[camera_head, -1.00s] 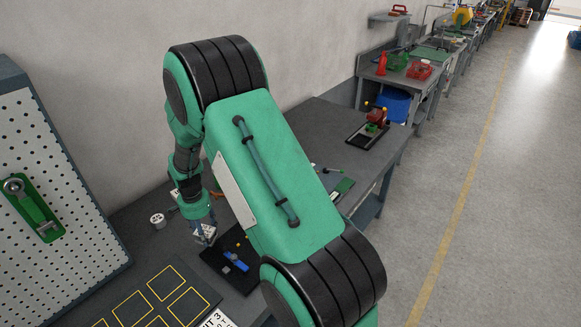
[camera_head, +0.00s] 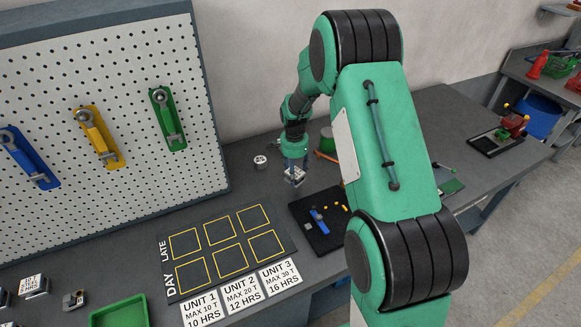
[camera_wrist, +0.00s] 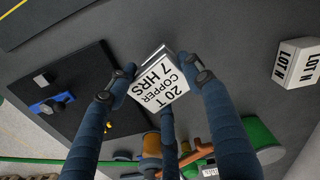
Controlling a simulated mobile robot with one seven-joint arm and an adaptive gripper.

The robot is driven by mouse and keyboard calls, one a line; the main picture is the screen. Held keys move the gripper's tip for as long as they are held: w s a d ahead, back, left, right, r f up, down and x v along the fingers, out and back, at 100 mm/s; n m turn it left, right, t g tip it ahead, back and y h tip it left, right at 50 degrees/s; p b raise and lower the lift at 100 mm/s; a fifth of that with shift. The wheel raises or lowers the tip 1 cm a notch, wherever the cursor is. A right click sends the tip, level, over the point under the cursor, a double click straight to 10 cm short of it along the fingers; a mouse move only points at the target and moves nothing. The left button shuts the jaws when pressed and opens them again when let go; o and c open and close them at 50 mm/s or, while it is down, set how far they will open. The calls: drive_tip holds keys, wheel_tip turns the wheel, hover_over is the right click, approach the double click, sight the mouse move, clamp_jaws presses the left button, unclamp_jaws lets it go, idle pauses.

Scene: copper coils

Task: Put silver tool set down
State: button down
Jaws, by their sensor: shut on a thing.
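My gripper (camera_head: 295,172) is shut on a small silver-grey block (camera_wrist: 157,84) with a white label reading "20 T COPPER 7 HRS". The block sits between the fingertips in the wrist view (camera_wrist: 164,76) and is tilted there. In the head view it is small and partly hidden by the fingers, above the dark bench (camera_head: 262,195). I cannot tell how high it is held. The black mat (camera_head: 302,205), bearing a blue tool and small yellow pieces, lies just below and right of the gripper. No other thing clearly shows as a silver tool set.
A dark board (camera_head: 164,262) with several empty yellow-outlined squares lies front left of the gripper. A white block (camera_head: 261,162) marked "LOT H" stands left of the gripper. Labelled blocks and a green tray (camera_head: 120,313) are at lower left. A pegboard (camera_head: 60,95) stands behind.

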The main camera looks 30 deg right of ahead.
drive_tip(key=w, duration=0.3)
drive_tip(key=w+d, duration=0.1)
drive_tip(key=w, duration=0.1)
drive_tip(key=w+d+b, duration=0.1)
drive_tip(key=w, duration=0.2)
drive_tip(key=shift+w+f, duration=0.35)
drive_tip(key=shift+f, duration=0.05)
drive_tip(key=shift+f+b, duration=0.4)
drive_tip(key=shift+f, duration=1.35)
drive_tip(key=shift+f, duration=0.15)
drive_tip(key=c, duration=0.8)
unclamp_jaws()
drive_tip(key=shift+o, duration=0.2)
wheel_tip(320, 180, up, 12)
drive_tip(key=p, duration=0.2)
